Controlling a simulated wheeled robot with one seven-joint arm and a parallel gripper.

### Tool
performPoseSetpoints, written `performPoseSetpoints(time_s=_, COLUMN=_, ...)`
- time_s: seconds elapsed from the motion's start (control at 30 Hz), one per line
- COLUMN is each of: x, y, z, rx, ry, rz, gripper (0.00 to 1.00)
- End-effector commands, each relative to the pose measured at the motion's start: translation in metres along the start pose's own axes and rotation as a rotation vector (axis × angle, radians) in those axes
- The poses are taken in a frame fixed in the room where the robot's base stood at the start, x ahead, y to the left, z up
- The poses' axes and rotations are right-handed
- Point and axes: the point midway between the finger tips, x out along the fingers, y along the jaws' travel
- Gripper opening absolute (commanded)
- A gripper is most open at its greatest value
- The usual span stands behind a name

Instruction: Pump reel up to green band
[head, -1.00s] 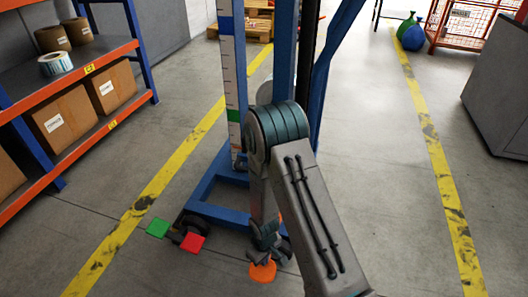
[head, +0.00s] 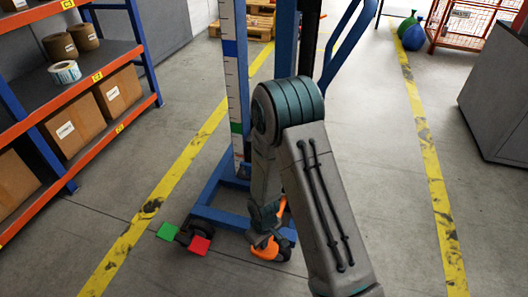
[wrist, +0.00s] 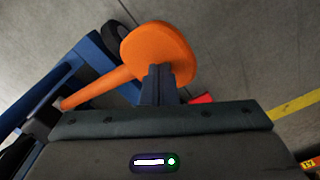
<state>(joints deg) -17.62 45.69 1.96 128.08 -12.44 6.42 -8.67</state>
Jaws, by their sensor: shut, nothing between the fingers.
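The blue lifter (head: 222,215) stands ahead, with a white scale strip (head: 233,90) on its mast. The strip carries a green band (head: 236,128) low down and a blue band (head: 229,48) higher up. An orange pedal (head: 264,252) with a round pad is at its base; it also shows in the wrist view (wrist: 150,45). My gripper (wrist: 158,72) is shut and empty, its fingertips over the pad; contact is unclear. In the head view my gripper (head: 265,238) is just above the pad. The reel is not visible; my arm covers part of the mast.
A rack (head: 100,75) with boxes and rolls stands left. A grey cabinet (head: 500,95) is at right. Floor between the yellow lines is mostly clear.

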Motion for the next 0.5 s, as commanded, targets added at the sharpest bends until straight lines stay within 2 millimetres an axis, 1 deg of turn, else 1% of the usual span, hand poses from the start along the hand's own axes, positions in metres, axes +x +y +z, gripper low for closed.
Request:
performPoseSetpoints(time_s=0.03, x=-0.003, y=0.0, z=0.0, rx=0.0, ry=-0.001, rz=0.0, gripper=0.0)
performPoseSetpoints(time_s=0.33, x=0.001, y=0.0, z=0.0, rx=0.0, ry=0.0, rz=0.0, gripper=0.0)
performPoseSetpoints(time_s=0.43, x=0.015, y=0.0, z=0.0, rx=0.0, ry=-0.001, rz=0.0, gripper=0.0)
performPoseSetpoints(time_s=0.5, x=0.03, y=0.0, z=0.0, rx=0.001, ry=-0.001, rz=0.0, gripper=0.0)
